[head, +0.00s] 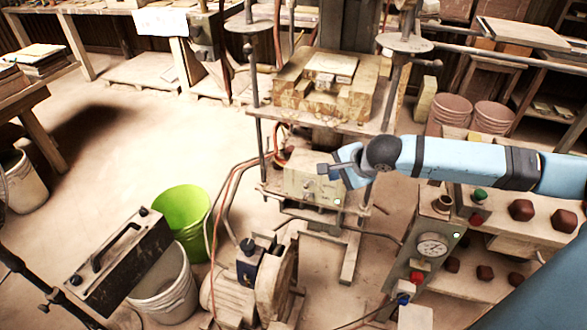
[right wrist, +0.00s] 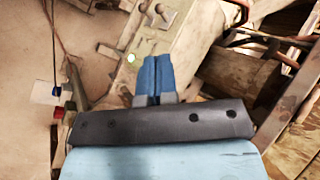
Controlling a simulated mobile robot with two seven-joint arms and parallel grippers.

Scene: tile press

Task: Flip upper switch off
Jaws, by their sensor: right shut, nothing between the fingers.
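A worn beige switch box (head: 308,186) hangs under the press table in the head view. A small lit indicator (head: 337,201) shows on its face. I cannot tell clearly which way the levers point. My right gripper (head: 324,168) is at the box's upper right in the head view. In the wrist view its blue fingers (right wrist: 158,76) are together and empty, pointing toward the box, apart from the levers in the picture. My left gripper is out of view.
The press table (head: 380,125) and its posts stand just above the box. Cables (head: 222,190) hang at its left. A gauge panel (head: 430,250) stands at the lower right. A green bucket (head: 182,212) and a motor (head: 240,295) are lower left.

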